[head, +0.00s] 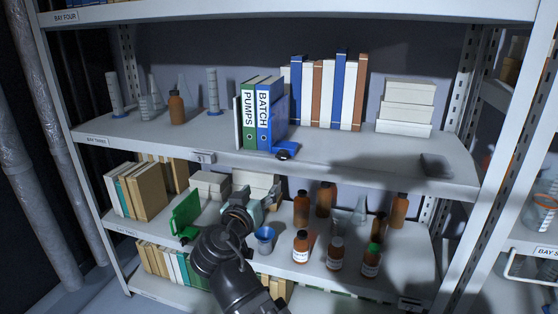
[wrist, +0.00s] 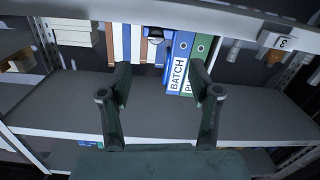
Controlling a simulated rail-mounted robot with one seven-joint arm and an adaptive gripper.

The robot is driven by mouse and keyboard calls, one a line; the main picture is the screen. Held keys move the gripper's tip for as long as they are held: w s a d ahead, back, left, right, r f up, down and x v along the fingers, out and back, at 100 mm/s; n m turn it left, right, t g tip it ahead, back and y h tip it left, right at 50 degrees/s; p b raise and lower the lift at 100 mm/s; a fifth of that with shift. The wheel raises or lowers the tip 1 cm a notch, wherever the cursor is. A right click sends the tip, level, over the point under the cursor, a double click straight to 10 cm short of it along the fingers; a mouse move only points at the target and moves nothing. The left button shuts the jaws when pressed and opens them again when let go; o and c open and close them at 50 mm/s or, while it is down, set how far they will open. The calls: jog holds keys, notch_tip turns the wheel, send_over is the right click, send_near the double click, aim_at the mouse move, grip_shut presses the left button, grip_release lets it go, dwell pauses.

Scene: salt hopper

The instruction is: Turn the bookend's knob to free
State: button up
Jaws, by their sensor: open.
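A blue bookend (head: 285,149) stands on the third-bay shelf, against the right side of the blue BATCH binder (head: 264,115). Its dark round knob (head: 283,155) sits on its foot near the shelf's front edge. In the wrist view the knob (wrist: 155,35) shows near the top, with part of the bookend beside the binders. Which way the knob is turned is too small to tell. My gripper (head: 256,195) is open and empty, in front of the shelves and below the knob. Its two fingers (wrist: 163,88) are spread wide in the wrist view, apart from the bookend.
The green PUMPS binder (head: 249,116) stands left of BATCH. Tall books (head: 325,92) stand to the right behind the bookend. On the shelf below are a green stand (head: 185,215), a blue funnel (head: 264,236) and several brown bottles (head: 302,208). The shelf's front lip (head: 370,178) lies above my gripper.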

jog(key=r+m, duration=0.1)
jog(key=r, duration=0.1)
jog(key=m+t+p, duration=0.1)
jog(key=p, duration=0.1)
send_near(281, 157)
jog(key=x, duration=1)
jog(key=shift+w+r, duration=0.1)
jog(key=shift+w, duration=0.05)
jog(key=shift+h, duration=0.3)
jog(key=c, duration=1.2)
